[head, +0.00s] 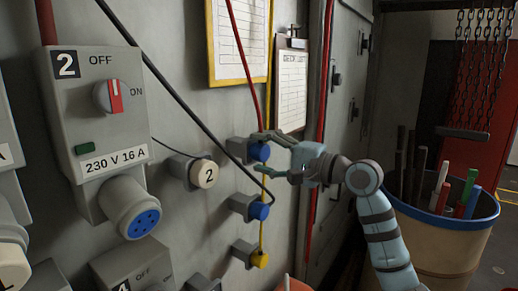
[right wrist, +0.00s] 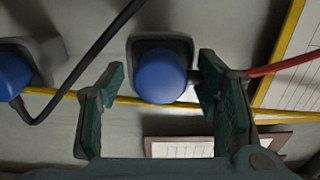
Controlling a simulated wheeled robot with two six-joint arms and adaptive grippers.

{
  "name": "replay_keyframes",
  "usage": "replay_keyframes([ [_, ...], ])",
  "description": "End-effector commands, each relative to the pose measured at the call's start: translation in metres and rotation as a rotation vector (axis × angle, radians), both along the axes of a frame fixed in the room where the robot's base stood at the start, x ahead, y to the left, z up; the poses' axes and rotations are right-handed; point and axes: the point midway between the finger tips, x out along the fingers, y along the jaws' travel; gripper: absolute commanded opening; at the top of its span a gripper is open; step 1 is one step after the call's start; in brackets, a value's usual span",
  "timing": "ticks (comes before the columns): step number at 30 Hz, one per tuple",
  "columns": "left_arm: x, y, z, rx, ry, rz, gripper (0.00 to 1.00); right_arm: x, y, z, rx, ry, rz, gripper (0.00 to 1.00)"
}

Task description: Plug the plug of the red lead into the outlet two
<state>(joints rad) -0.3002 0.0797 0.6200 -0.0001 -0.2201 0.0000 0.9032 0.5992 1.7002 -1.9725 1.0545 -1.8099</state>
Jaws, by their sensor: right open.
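The red lead (head: 246,68) hangs down the wall to a blue plug (head: 259,151) in the upper grey holder. My right gripper (head: 266,154) is open around this plug. In the right wrist view the plug (right wrist: 160,76) shows between the spread fingers (right wrist: 156,100), with gaps at its sides; the red lead (right wrist: 284,65) comes in from the right. Outlet two (head: 140,222) is a grey round socket with a blue face and dark holes, under a box marked 2 (head: 97,122). Its red switch handle (head: 114,96) stands upright. My left gripper is not in view.
A black lead (head: 172,88) runs to a second blue plug (head: 258,211) below, and a yellow plug (head: 259,259) sits lower. A cap marked 2 (head: 206,174) sticks out between outlet and plugs. A bin (head: 450,240) stands at right.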

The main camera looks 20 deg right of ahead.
Motion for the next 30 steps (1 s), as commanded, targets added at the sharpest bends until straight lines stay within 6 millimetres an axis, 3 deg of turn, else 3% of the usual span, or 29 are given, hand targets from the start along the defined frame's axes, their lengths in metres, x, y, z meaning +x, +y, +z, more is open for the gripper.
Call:
replay_keyframes([
  [27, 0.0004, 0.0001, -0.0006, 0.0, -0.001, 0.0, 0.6, -0.0003, -0.0002, 0.0, 0.0, 0.0, 0.0, 0.58],
  [30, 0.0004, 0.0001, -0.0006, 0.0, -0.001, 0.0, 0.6, -0.0003, -0.0002, 0.0, 0.0, 0.0, 0.0, 0.46],
])
